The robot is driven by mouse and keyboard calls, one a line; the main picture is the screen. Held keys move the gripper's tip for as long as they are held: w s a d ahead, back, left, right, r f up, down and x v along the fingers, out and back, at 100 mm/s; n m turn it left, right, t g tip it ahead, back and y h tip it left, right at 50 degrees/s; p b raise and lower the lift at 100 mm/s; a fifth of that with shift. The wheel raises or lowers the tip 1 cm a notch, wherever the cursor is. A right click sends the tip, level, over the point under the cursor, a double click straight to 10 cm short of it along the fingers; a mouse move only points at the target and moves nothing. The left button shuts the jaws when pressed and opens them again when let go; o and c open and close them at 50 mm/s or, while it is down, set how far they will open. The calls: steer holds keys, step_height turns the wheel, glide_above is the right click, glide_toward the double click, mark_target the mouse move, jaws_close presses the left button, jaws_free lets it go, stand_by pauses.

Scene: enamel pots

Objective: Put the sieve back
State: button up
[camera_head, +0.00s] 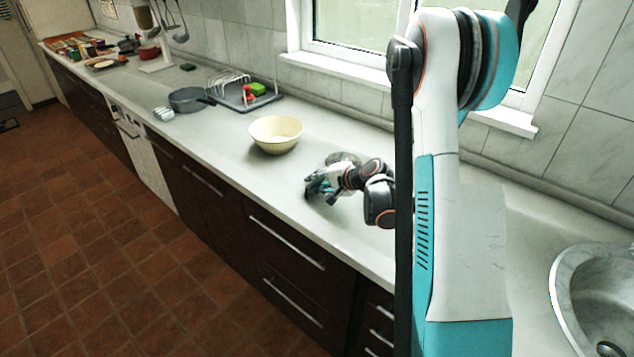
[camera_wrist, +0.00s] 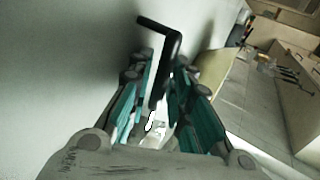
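My gripper (camera_head: 318,186) is low over the counter, pointing left, in front of the cream bowl. In the wrist view its teal finger pads (camera_wrist: 163,85) close in on both sides of a black handle with a bent end (camera_wrist: 172,50), which I take for the sieve's. The handle runs between the fingers and sticks out past their tips. A round grey piece, seemingly the sieve's bowl (camera_head: 343,158), shows just behind my gripper in the head view. My gripper and wrist partly hide it, and I cannot tell whether it touches the counter.
A cream bowl (camera_head: 276,134) stands on the counter, left of my gripper. Utensils hang on the far wall. A round sink (camera_head: 590,290) is at right. The counter's front edge is close.

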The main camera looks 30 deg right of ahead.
steer(key=shift+r, duration=0.1)
steer(key=shift+s+d+r+p, duration=0.1)
steer(key=shift+s+r+p, duration=0.1)
steer(key=shift+r+p, duration=0.1)
steer(key=p+v, duration=0.2)
steer(key=v, duration=0.9)
steer(key=shift+s+p, duration=0.2)
steer(key=shift+p, duration=0.15)
stand_by(0.5)
